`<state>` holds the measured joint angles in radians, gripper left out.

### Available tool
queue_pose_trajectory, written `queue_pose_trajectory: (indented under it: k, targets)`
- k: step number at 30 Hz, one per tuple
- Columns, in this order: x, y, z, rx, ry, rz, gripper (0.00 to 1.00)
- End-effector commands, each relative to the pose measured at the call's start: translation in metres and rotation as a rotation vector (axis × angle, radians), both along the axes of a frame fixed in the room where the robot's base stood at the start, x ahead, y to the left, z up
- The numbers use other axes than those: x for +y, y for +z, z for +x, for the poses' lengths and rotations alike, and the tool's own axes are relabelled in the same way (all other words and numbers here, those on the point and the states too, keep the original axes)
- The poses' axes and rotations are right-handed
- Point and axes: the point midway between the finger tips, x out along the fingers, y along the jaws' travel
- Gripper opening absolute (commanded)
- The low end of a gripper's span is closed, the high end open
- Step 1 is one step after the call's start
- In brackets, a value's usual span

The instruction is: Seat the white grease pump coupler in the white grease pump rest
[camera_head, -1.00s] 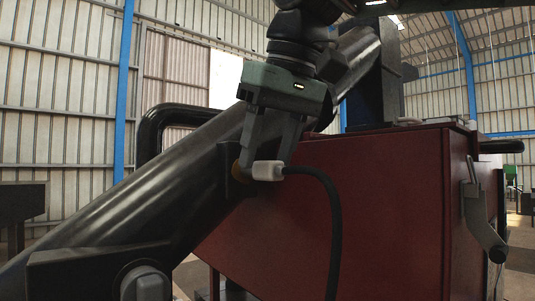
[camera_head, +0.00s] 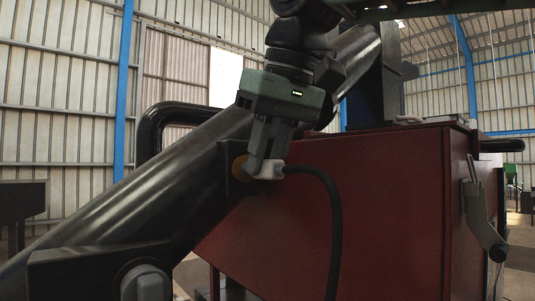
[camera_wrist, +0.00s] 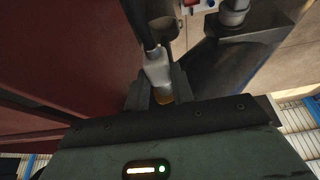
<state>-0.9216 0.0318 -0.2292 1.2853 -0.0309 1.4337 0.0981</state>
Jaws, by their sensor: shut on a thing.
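The white grease pump coupler (camera_head: 271,171) is a small white block with a black hose bending down from its right end. Its left end meets a brass-coloured fitting (camera_head: 239,168) on the side of the big black tube. My gripper (camera_head: 264,172) comes down from above and is shut on the coupler. In the wrist view the white coupler (camera_wrist: 157,68) lies between my two fingers (camera_wrist: 156,88), with the brass colour just below it. Whether the coupler is still joined to the fitting I cannot tell. I cannot make out the white grease pump rest for certain.
The thick black tube (camera_head: 130,205) slants up behind my gripper. A dark red cabinet (camera_head: 350,220) fills the right, with a crank handle (camera_head: 480,220) on its side. The black hose (camera_head: 335,220) hangs in front of the cabinet. The wrist view shows a grey cylinder (camera_wrist: 234,14) at the top.

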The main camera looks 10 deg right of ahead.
Motion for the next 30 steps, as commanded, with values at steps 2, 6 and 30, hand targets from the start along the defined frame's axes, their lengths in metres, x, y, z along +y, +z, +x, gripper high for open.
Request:
queue_pose_trajectory:
  k: [2,6,30]
  targets:
    - [-0.001,0.000,-0.002,0.000,0.000,0.000,0.00]
    - [-0.004,0.000,-0.005,0.000,0.000,0.001,0.00]
    - [-0.016,0.000,-0.024,0.000,0.000,0.000,0.00]
